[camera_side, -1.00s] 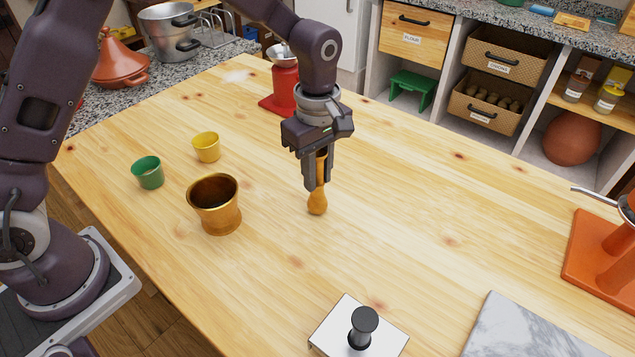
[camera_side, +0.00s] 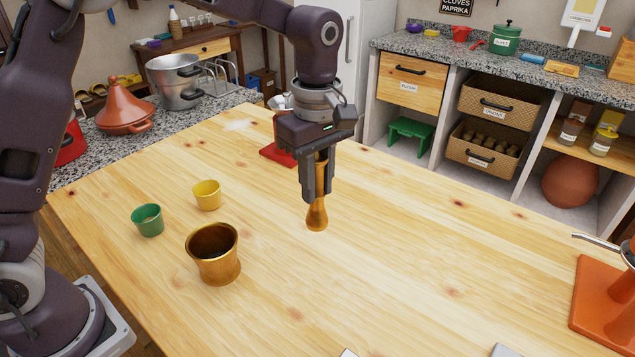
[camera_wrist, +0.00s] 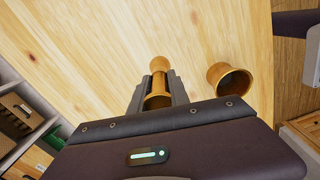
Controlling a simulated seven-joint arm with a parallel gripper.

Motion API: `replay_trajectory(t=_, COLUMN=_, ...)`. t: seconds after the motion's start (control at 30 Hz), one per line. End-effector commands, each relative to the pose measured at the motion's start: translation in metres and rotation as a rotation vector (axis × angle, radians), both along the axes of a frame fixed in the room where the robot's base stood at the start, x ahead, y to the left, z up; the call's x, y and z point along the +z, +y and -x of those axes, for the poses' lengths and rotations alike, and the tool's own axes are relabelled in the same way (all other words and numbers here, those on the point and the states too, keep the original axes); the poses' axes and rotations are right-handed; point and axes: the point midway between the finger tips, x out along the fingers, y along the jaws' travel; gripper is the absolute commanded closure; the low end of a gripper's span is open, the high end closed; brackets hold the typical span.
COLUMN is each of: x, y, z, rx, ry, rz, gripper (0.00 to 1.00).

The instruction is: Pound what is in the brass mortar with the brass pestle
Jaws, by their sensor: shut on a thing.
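The brass pestle (camera_side: 317,216) is held upright between the fingers of my gripper (camera_side: 315,190), with its rounded lower end pointing down. It appears to hang above the wooden table. The wrist view also shows the pestle (camera_wrist: 159,66) between the two fingers. The brass mortar (camera_side: 217,268) stands upright on the table, left of and nearer the camera than the pestle. In the wrist view the mortar (camera_wrist: 230,82) is to the right of the gripper, apart from it. Its inside is dark, and I cannot make out what it holds.
A green cup (camera_side: 147,221) and a yellow cup (camera_side: 207,196) stand left of and behind the mortar. A red object (camera_side: 277,154) is partly hidden behind my gripper. An orange stand (camera_side: 604,300) is at the right. The table between pestle and mortar is clear.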

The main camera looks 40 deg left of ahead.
Motion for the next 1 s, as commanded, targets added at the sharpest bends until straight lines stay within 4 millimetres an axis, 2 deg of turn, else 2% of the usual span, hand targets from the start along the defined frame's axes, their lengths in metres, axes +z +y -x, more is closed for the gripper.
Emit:
replay_trajectory(t=0.17, x=0.014, y=0.031, z=0.024, rx=0.003, ry=0.008, rz=-0.032, gripper=1.00)
replay_trajectory(t=0.4, x=0.036, y=0.096, z=0.094, rx=0.005, ry=0.048, rz=-0.101, gripper=1.00)
replay_trajectory(t=0.53, x=0.040, y=0.116, z=0.123, rx=0.003, ry=0.067, rz=-0.122, gripper=1.00)
replay_trajectory(t=0.73, x=0.032, y=0.122, z=0.133, rx=0.000, ry=0.077, rz=-0.129, gripper=1.00)
replay_trajectory(t=1.0, x=-0.001, y=0.121, z=0.133, rx=0.000, ry=0.078, rz=-0.130, gripper=1.00)
